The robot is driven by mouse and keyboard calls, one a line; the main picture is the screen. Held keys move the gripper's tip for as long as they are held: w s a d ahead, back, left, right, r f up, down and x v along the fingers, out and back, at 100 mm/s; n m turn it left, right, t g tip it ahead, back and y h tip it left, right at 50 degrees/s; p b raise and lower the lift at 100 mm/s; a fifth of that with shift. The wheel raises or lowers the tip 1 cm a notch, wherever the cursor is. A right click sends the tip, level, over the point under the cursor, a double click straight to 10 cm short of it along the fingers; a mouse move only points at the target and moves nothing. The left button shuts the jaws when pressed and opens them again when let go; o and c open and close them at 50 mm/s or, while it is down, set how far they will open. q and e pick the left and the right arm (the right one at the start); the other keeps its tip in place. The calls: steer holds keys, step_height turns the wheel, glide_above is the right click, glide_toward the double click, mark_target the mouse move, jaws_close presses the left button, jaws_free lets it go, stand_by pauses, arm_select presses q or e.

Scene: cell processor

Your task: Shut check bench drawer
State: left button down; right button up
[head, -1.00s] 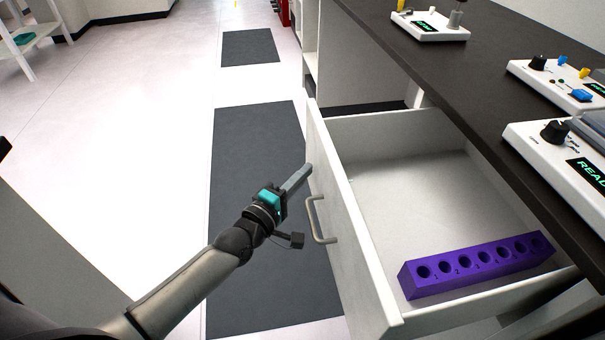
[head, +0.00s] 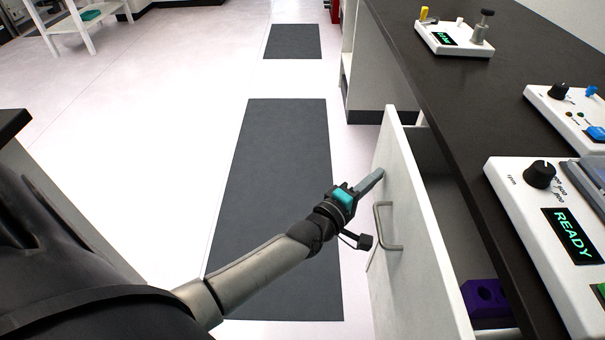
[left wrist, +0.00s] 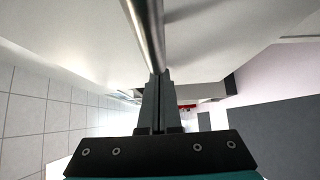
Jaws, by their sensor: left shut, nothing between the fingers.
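The white check bench drawer (head: 415,215) stands partly open under the dark bench top. Its front carries a grey bar handle (head: 383,228), which also shows in the left wrist view (left wrist: 148,30). My left gripper (head: 376,176) is shut and empty. Its fingertips are at the drawer front, above and beyond the handle, and seem to touch it. In the left wrist view the shut fingers (left wrist: 158,78) point along the drawer front by the handle. A purple tube rack (head: 487,298) lies inside the drawer, mostly hidden by the bench top. My right gripper is not in view.
The dark bench top (head: 450,110) holds white devices, one with a READY display (head: 572,235). Dark floor mats (head: 275,190) lie on the pale floor left of the drawer. A white shelf with a teal item (head: 92,15) stands far left.

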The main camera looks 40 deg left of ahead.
arm_select(q)
steer(key=w+d, duration=0.1)
steer(key=d, duration=0.1)
steer(key=w+d, duration=0.2)
steer(key=d, duration=0.1)
steer(key=w+d, duration=0.2)
steer(key=d, duration=0.1)
steer(key=shift+w+b, duration=0.25)
steer(key=shift+b, duration=0.15)
steer(key=shift+d, duration=0.2)
steer(key=shift+w+r, duration=0.1)
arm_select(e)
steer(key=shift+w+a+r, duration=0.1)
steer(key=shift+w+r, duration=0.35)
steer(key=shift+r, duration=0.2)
